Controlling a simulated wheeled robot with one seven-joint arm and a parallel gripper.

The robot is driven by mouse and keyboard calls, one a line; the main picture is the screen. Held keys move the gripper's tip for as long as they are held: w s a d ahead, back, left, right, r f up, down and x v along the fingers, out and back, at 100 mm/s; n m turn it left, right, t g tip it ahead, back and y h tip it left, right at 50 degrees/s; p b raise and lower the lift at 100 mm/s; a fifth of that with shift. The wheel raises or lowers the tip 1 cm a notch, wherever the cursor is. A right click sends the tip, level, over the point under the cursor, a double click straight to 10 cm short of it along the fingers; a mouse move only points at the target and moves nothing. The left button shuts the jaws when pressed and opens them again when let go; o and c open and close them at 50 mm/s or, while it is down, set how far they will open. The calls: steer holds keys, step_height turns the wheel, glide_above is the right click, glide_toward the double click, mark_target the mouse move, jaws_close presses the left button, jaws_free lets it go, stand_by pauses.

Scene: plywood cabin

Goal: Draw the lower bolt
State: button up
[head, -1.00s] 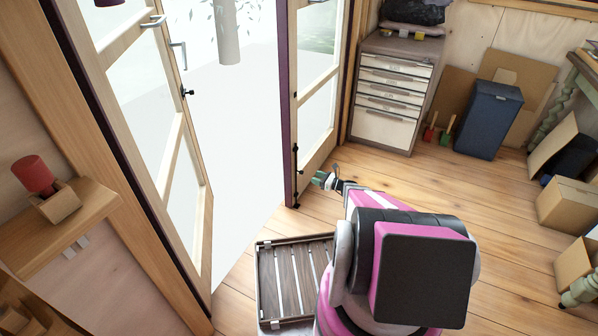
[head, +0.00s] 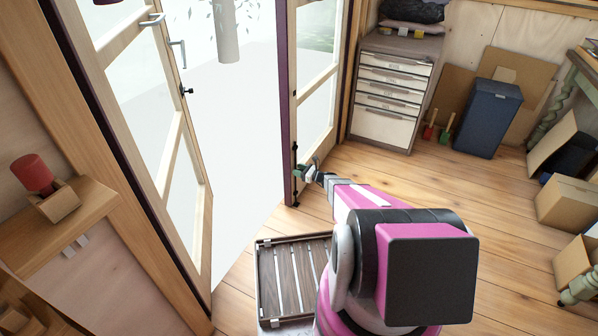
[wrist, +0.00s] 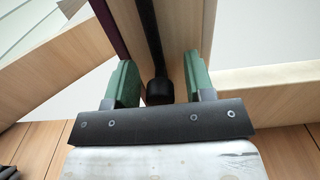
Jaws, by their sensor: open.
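The lower bolt (head: 294,160) is a black rod running up the edge of the right-hand door leaf (head: 316,118), low near the floor. In the wrist view, the black rod (wrist: 148,40) ends in a round black knob (wrist: 160,92). My gripper (head: 306,172) is at the door edge beside the bolt. In the wrist view, the green fingers of my gripper (wrist: 161,84) stand apart, with the knob showing between them and a gap on each side. Whether the knob lies fully between the fingertips in depth is hard to tell.
A slatted crate (head: 262,285) lies on the floor by the doorway. The left door leaf (head: 176,130) stands open. A drawer cabinet (head: 388,95), a blue bin (head: 487,118) and cardboard boxes (head: 568,203) stand to the right.

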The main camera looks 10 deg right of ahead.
steer(key=shift+c, duration=0.3)
jaws_close()
steer(key=shift+r, duration=2.05)
steer(key=shift+o, duration=0.3)
jaws_free()
steer(key=v, duration=1)
steer(key=shift+s+d, duration=0.25)
steer(key=shift+d, duration=0.05)
